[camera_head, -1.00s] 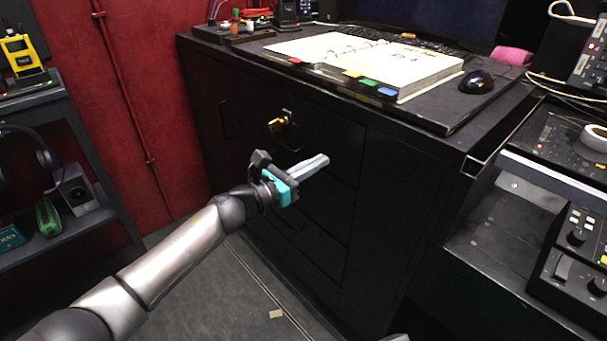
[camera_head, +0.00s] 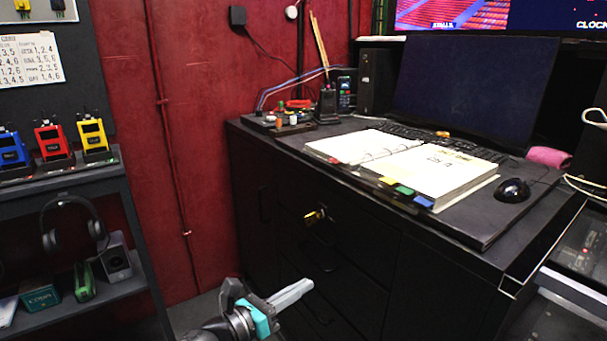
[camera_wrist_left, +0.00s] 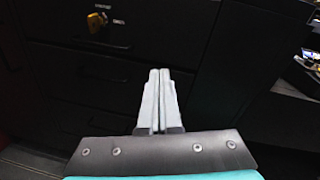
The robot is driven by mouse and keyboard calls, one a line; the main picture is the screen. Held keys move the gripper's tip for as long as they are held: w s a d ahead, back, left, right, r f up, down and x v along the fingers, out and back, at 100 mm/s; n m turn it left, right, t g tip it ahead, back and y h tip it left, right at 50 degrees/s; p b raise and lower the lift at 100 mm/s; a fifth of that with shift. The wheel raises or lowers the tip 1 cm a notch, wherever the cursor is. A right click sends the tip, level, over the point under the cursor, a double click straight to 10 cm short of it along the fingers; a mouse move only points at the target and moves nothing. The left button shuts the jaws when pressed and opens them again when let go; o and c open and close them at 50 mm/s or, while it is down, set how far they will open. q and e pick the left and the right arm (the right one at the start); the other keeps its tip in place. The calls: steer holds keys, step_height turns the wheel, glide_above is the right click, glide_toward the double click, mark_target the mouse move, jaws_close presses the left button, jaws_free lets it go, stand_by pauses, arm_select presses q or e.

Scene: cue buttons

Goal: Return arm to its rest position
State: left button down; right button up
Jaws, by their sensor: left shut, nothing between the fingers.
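My left gripper (camera_head: 292,293) is at the bottom of the head view, in front of the black drawer cabinet (camera_head: 345,262). Its pale fingers are shut with nothing between them. In the left wrist view the closed fingers (camera_wrist_left: 158,100) point toward the dark drawer fronts. A yellow padlock or key piece (camera_head: 314,216) hangs at an upper drawer, above and apart from the gripper; it also shows in the left wrist view (camera_wrist_left: 97,20). My right gripper is not in view.
An open binder (camera_head: 440,170), a black mouse (camera_head: 513,190) and a monitor (camera_head: 470,90) are on the cabinet top. A dark shelf (camera_head: 75,190) with radios and headphones (camera_head: 72,225) stands at the left. Red wall (camera_head: 205,130) lies between shelf and cabinet.

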arm_select(q)
steer(key=s+a+f+n+y+p, duration=0.3)
steer(key=s+a+f+n+y, duration=0.15)
steer(key=a+f+n, duration=0.55)
steer(key=s+a+f+n+y+p, duration=0.35)
steer(key=a+f+n+y, duration=0.25)
steer(key=f+n, duration=0.7)
steer(key=s+a+f+n+g+y+p, duration=0.1)
steer(key=s+a+f+n+g, duration=0.1)
steer(key=s, duration=0.9)
steer(key=s+a+f+n+g+y+p, duration=0.1)
steer(key=s+f+n+g, duration=0.3)
steer(key=s+n, duration=0.5)
steer(key=s+a+f+n+g+y+p, duration=0.1)
steer(key=s+a+f+n+g, duration=0.2)
steer(key=s, duration=1.1)
step_height(320, 180, down, 3)
steer(key=a+n, duration=0.1)
steer(key=n, duration=0.2)
steer(key=shift+s+y+p, duration=0.25)
steer(key=shift+y+p, duration=0.1)
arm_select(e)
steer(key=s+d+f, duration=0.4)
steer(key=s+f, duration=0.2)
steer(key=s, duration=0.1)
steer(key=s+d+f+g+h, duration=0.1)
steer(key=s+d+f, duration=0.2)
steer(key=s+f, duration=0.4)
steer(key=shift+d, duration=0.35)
